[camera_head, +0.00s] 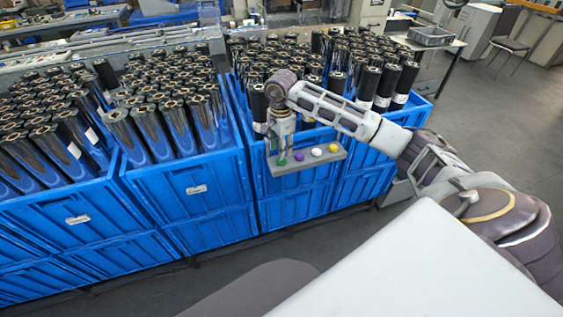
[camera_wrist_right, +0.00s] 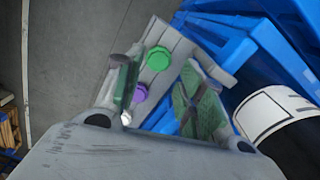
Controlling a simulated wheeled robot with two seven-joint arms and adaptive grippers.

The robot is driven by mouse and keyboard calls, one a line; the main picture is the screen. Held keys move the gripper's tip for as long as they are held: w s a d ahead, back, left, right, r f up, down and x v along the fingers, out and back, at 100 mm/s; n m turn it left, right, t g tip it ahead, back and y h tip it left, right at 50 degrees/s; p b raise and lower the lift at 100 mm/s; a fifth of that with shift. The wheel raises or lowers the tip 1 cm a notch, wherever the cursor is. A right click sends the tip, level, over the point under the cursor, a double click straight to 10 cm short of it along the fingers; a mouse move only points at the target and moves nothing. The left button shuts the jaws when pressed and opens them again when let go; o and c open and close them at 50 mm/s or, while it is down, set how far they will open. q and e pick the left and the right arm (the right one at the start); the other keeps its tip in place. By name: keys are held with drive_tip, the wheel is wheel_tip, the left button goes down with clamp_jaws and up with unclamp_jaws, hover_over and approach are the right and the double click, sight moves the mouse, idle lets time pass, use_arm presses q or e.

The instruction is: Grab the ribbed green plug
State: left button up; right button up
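The ribbed green plug (camera_wrist_right: 158,58) sits on a narrow grey shelf at the front of a blue crate. In the right wrist view it shows just beyond and between my fingertips. It is also at the left end of the shelf in the head view (camera_head: 281,161), just below the gripper. My right gripper (camera_head: 279,150) points down over that end of the shelf. In the right wrist view its two green-padded fingers (camera_wrist_right: 158,80) stand apart with nothing held between them. A purple plug (camera_wrist_right: 139,93) is next to the green one, partly behind the left finger. My left gripper is not in view.
The grey shelf (camera_head: 300,165) also holds a white plug (camera_head: 316,151) and a yellow plug (camera_head: 333,148) to the right. Blue crates (camera_head: 195,187) full of upright dark rolls stand behind and to the left. Rolls rise close behind my right gripper. Floor is clear in front.

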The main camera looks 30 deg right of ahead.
sight(282, 162)
drive_tip(key=shift+s+d+f+p, duration=0.1)
drive_tip(key=shift+f+p, duration=0.4)
drive_tip(key=shift+f, duration=2.05)
drive_tip(key=shift+c, duration=0.4)
drive_tip(key=shift+c, duration=1.4)
